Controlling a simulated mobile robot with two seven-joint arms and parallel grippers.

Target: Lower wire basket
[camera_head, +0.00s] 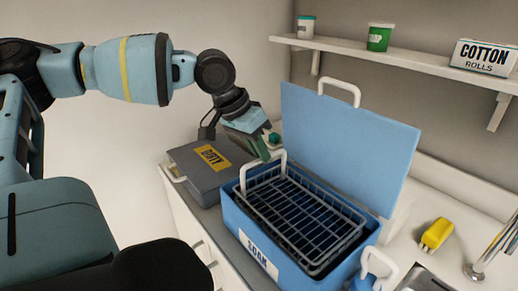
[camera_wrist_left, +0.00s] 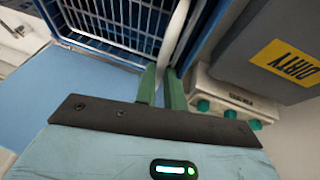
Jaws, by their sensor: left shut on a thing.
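The grey wire basket (camera_head: 306,222) sits within the walls of the blue tub marked SOAK (camera_head: 238,222), its top rim near the tub's rim. Its depth inside is hard to tell. A white handle (camera_head: 243,178) rises at the basket's left end. My left gripper (camera_head: 264,152) is shut on this handle from above. In the left wrist view the green fingers (camera_wrist_left: 161,88) close at the white handle (camera_wrist_left: 178,38), with the basket's mesh (camera_wrist_left: 125,22) beyond. The tub's blue lid (camera_head: 345,140) stands open behind. My right gripper is out of view.
A grey case marked DIRTY (camera_head: 190,165) stands just left of the tub. A yellow object (camera_head: 436,234) and a metal tap (camera_head: 490,250) are at the right. A shelf (camera_head: 390,55) holds two cups and a cotton rolls box (camera_head: 484,57).

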